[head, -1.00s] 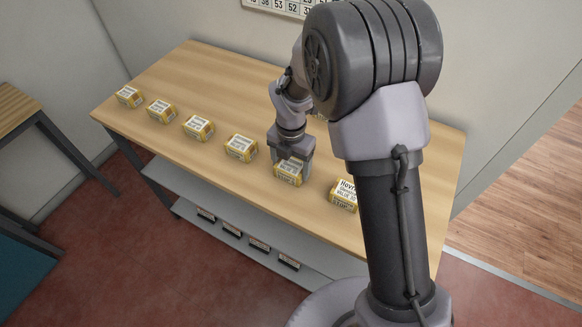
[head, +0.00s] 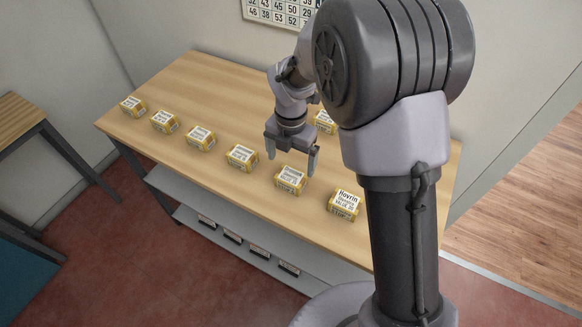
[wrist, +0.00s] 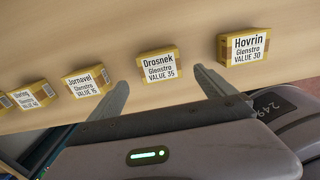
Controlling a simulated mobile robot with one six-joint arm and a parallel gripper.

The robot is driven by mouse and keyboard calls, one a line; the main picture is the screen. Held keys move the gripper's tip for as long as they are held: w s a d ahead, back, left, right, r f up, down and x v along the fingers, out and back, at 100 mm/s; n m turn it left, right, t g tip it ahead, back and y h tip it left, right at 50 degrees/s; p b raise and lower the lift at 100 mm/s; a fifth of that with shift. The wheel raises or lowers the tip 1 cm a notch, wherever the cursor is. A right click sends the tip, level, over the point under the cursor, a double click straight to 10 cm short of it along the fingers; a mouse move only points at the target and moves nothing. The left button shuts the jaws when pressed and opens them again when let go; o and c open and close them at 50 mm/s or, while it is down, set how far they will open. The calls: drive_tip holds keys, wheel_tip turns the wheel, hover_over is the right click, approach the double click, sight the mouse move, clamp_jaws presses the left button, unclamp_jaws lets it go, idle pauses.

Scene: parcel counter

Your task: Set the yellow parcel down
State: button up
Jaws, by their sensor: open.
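Several yellow parcels with white labels stand in a row on the wooden counter (head: 215,85). The parcel labelled Drosnek (wrist: 160,66) lies between my gripper's fingertips in the wrist view but beyond them; it also shows in the head view (head: 290,180). It rests on the counter near the front edge. My gripper (head: 291,164) is open and empty, just above and behind that parcel, its fingers apart from it. The Hovrin parcel (head: 343,204) stands to its right, and another parcel (head: 241,158) to its left.
One more parcel (head: 325,122) stands farther back, partly hidden by my arm. More row parcels (head: 200,138) continue left. A grey shelf (head: 240,237) below holds several small dark items. The counter's back left is clear. A number chart (head: 278,12) hangs on the wall.

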sight(293, 177)
drive_tip(key=s+d+r+m+t+y+p, duration=0.1)
drive_tip(key=s+d+r+m, duration=0.15)
drive_tip(key=r+m, duration=0.45)
drive_tip(key=s+d+r+m+t, duration=0.1)
drive_tip(key=s+r+m, duration=0.35)
drive_tip(key=r, duration=0.45)
drive_tip(key=s+d+r+m+t, duration=0.1)
drive_tip(key=s+r+m+t, duration=0.1)
drive_tip(key=s+m, duration=0.5)
drive_tip(key=s+d+r+m+t+y, duration=0.1)
drive_tip(key=s+r+m, duration=0.2)
drive_tip(key=s+m, duration=0.5)
drive_tip(key=m, duration=0.7)
drive_tip(key=shift+s+d+r+t, duration=0.15)
drive_tip(key=shift+r+t, duration=0.15)
drive_tip(key=shift+t, duration=0.1)
drive_tip(key=shift+f, duration=0.1)
